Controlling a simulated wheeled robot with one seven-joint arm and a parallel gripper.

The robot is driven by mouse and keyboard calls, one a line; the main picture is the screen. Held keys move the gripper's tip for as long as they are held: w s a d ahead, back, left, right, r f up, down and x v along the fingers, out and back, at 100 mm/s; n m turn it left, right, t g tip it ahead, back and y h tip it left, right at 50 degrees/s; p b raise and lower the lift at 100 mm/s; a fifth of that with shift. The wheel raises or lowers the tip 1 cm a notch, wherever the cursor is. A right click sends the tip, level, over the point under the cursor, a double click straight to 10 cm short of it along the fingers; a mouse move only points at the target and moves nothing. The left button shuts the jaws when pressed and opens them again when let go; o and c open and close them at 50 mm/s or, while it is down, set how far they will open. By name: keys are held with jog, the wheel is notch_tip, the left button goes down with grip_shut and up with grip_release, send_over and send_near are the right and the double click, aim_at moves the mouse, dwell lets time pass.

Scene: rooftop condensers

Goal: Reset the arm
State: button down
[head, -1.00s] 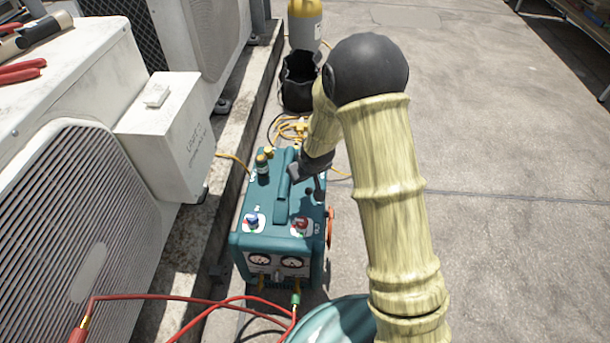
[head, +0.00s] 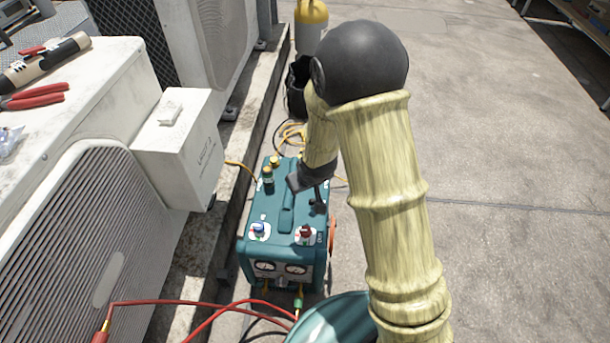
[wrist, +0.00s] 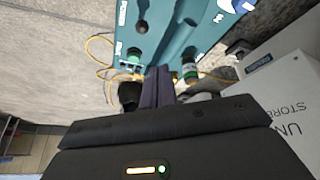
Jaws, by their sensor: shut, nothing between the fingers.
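My gripper (head: 315,196) is at the end of my bent arm, over the right rear part of a teal machine (head: 262,212) with gauges and knobs. Its fingers are shut and hold nothing. In the wrist view the closed dark fingers (wrist: 160,86) point toward the teal machine (wrist: 170,35), with a black knob and brass-and-green fittings near them. I cannot tell whether the fingertips touch the machine; they look apart from it.
White condenser units (head: 90,130) with a junction box (head: 183,150) stand at left, with red-handled pliers (head: 35,96) on top. Red hoses (head: 200,305) cross the front. A black bucket (head: 298,85) and yellow-topped cylinder (head: 311,28) stand behind. The concrete (head: 500,150) at right is clear.

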jog(key=shift+s+d+r, duration=0.1)
jog(key=shift+s+r, duration=0.1)
jog(key=shift+s, duration=0.1)
jog(key=s+d+r+m+g+h+p, duration=0.1)
jog(key=s+d+r+m+p, duration=0.25)
jog(key=s+d+r, duration=0.55)
jog(key=s+d+r+m+g+h+p, duration=0.15)
jog(key=s+d+r+p, duration=0.4)
jog(key=r, duration=0.65)
jog(key=w+d+r+p+v, duration=0.1)
jog(key=w+p+v, duration=0.2)
jog(key=p+v, duration=1.5)
jog(key=w+d+p+v, duration=0.1)
jog(key=w+p+v, duration=0.3)
jog(key=p+v, duration=1.4)
jog(key=shift+s+d+r+y+p, duration=0.2)
jog(key=shift+s+r+y+p, duration=0.15)
jog(key=shift+r+y+p, duration=0.15)
jog(key=shift+w, duration=0.15)
jog(key=shift+d, duration=0.1)
